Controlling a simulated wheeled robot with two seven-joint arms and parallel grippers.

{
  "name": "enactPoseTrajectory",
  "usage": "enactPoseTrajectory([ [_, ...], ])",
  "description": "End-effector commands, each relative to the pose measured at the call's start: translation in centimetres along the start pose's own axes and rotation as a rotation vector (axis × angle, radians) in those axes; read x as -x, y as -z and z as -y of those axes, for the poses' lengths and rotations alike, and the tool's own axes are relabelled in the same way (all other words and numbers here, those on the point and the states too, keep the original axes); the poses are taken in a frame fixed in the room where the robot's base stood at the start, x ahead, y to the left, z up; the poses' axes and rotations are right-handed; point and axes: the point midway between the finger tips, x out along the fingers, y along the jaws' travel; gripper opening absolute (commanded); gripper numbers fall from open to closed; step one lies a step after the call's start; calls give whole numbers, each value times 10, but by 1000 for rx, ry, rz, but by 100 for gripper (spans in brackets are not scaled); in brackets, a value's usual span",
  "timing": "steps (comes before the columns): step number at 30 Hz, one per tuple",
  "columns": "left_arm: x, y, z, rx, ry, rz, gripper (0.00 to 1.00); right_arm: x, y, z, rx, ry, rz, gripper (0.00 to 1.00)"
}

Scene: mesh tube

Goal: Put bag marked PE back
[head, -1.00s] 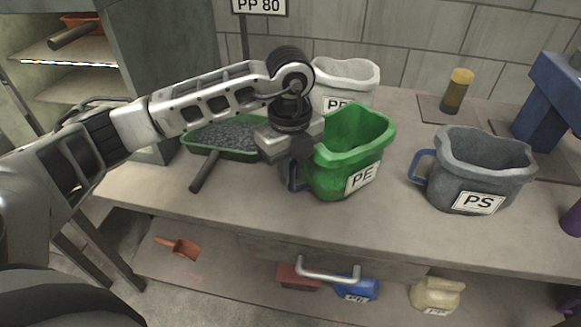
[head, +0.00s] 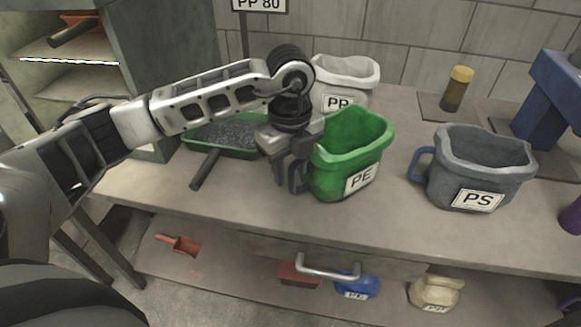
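The green bag marked PE (head: 349,155) stands upright on the grey bench, open at the top, with its label facing front. Its blue handle (head: 296,178) is on its left side, partly hidden by my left gripper. My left gripper (head: 290,168) points down at that handle, with a gap between its fingers; it looks open, with the handle at or between the fingertips. Whether a finger touches the handle is hard to tell. My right gripper is not in view.
A white bag marked PP (head: 343,80) stands behind, and a grey bag marked PS (head: 478,168) to the right. A green tray of grey granules (head: 229,135) lies left. A blue item (head: 357,286) and cream item (head: 436,292) lie on the lower shelf. Bench between PE and PS is clear.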

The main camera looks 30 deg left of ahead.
Motion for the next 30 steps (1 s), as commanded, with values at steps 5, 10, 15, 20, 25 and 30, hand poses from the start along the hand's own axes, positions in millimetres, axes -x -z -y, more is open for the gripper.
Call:
enactPoseTrajectory([
  [5, 34, 0, 2, -1, 8, 2, 37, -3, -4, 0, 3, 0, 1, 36],
  [10, 72, 0, 1, -1, 7, 2, 37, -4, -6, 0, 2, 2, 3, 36],
  [15, 101, 0, 1, -1, 5, 3, 37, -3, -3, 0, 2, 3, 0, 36],
  [20, 112, 0, 0, 1, 3, 1, 37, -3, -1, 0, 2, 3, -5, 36],
  [25, 114, 0, 0, 1, 1, 0, 37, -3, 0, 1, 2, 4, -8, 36],
  [30, 114, 0, 0, 0, 1, 0, 37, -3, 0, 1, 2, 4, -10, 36],
])
